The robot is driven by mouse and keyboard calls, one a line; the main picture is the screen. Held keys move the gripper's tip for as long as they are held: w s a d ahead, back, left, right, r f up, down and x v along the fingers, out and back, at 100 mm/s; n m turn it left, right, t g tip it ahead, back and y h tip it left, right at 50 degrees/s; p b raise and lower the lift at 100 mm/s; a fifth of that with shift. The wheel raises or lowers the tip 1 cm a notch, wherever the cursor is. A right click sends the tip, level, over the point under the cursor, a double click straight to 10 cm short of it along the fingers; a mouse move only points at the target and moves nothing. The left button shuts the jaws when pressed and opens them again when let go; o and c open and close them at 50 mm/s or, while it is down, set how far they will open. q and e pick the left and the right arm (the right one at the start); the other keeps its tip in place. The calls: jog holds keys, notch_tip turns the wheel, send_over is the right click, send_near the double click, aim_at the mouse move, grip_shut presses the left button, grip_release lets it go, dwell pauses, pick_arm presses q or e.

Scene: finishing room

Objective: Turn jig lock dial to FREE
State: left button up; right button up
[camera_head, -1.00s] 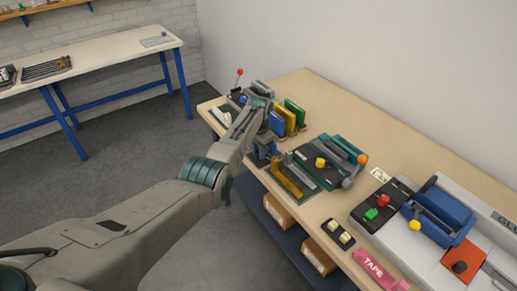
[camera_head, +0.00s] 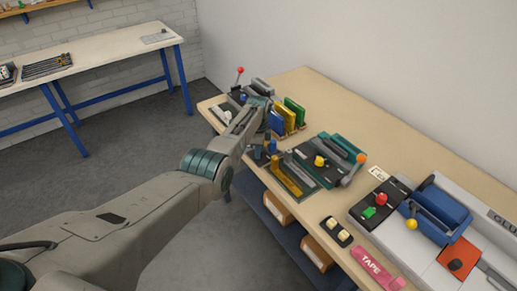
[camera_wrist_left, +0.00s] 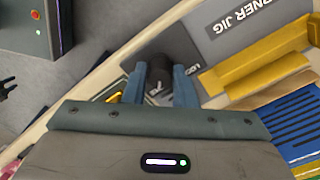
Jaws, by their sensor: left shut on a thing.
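Blue, yellow and green upright pieces (camera_head: 291,112) stand behind the gripper. A black-and-teal fixture with a yellow knob (camera_head: 319,161) is right of the jig. A pink tape box (camera_head: 372,268) lies near the front edge. Bare bench top (camera_head: 325,100) lies toward the wall.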

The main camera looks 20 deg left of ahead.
pick_arm(q)
jog(key=shift+m, duration=0.5)
jog(key=o, duration=1)
jog(key=shift+r, duration=0.3)
notch_tip(320, 180, up, 10)
jog(key=shift+r+b, duration=0.1)
jog(key=shift+b, duration=0.45)
